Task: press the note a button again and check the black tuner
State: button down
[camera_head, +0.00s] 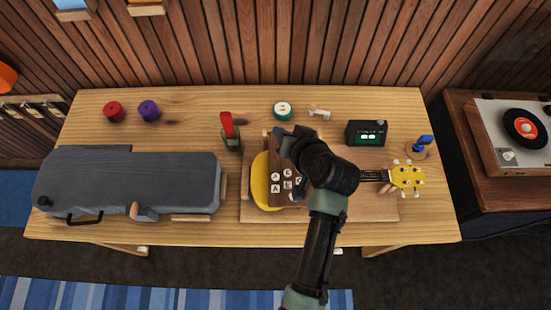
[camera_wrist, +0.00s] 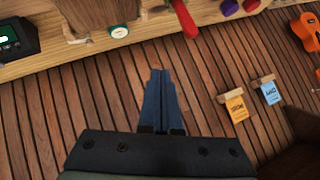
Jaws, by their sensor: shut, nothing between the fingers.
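A dark button box (camera_head: 283,195) with several white lettered buttons stands over the yellow ukulele (camera_head: 259,182). At least one button seems to read A, but the letters are small and my arm hides part of the box. The black tuner (camera_head: 367,132) stands upright at the back right with a lit green display; its marks are too small to read. It also shows at the upper left of the wrist view (camera_wrist: 12,38). My gripper (camera_wrist: 160,76) has its blue fingers shut and empty. In the head view it is above the back of the button box, partly hidden by my wrist.
A grey case (camera_head: 125,180) covers the table's left. A red-topped stand (camera_head: 228,130), a teal-and-white roll (camera_head: 282,110) and a blue clip on a stand (camera_head: 422,145) stand around the ukulele. Red (camera_head: 113,111) and purple (camera_head: 148,110) knobs sit back left. The slatted wall rises behind.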

jog(key=g+y+p, duration=0.1)
jog(key=g, duration=0.1)
send_over(275, 177)
jog(key=s, duration=0.1)
notch_tip(275, 177, down, 4)
jog(key=shift+d+f, duration=0.1)
jog(key=shift+d, duration=0.2)
jog(key=shift+f, duration=0.1)
notch_tip(275, 177, down, 9)
jog(key=b, duration=0.7)
jog(key=shift+r+b, duration=0.2)
jog(key=shift+b, duration=0.1)
jog(key=shift+f, duration=0.1)
dwell(1.0)
jog(key=shift+f+b, duration=0.3)
jog(key=shift+b, duration=0.05)
jog(key=shift+f+b, duration=0.45)
jog(key=shift+f, duration=0.15)
dwell(0.5)
jog(key=shift+r, duration=0.15)
jog(key=shift+r+p, duration=0.85)
